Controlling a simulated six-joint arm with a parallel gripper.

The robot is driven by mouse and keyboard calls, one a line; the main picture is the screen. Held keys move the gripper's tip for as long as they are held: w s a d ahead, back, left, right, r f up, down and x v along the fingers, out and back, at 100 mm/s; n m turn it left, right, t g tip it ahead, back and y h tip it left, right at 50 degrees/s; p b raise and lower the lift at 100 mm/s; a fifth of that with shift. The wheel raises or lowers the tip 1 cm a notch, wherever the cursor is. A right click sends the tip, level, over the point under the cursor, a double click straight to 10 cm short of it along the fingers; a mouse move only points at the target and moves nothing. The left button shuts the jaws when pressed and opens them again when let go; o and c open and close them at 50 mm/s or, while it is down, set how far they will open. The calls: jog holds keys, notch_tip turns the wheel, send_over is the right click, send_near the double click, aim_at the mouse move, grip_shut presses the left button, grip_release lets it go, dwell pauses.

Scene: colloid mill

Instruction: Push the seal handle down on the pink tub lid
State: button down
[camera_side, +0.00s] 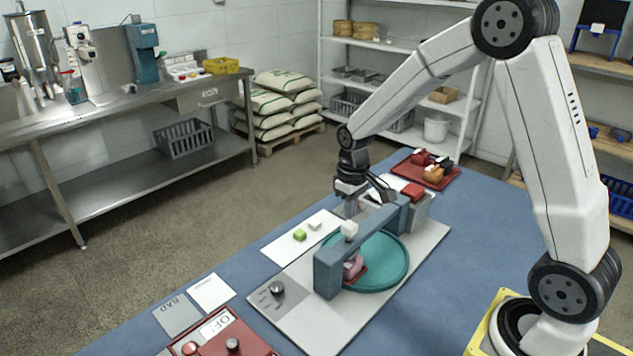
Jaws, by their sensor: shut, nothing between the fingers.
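A blue-grey bridge frame (327,268) spans a teal round plate (385,268) on a grey baseboard (315,318). A small pink tub (352,267) sits on the plate beneath the bridge, partly hidden by it; its lid cannot be made out separately. My gripper (350,210) is shut and empty, pointing down close to the bridge, just above and behind the white block in the picture. I cannot tell whether they touch.
A grey box with a red top (413,192) stands at the bridge's far end. A white sheet (295,240) holds a green block (299,235) and a pale block. A dark knob (277,289) sits on the baseboard. A red panel (222,337) lies in front; a red tray (425,172) lies behind.

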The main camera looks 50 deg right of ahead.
aim_at(350, 224)
jog(key=shift+f, duration=1.7)
dwell(1.7)
jog(key=shift+r, duration=3.8)
jog(key=shift+r, duration=0.4)
dwell(0.4)
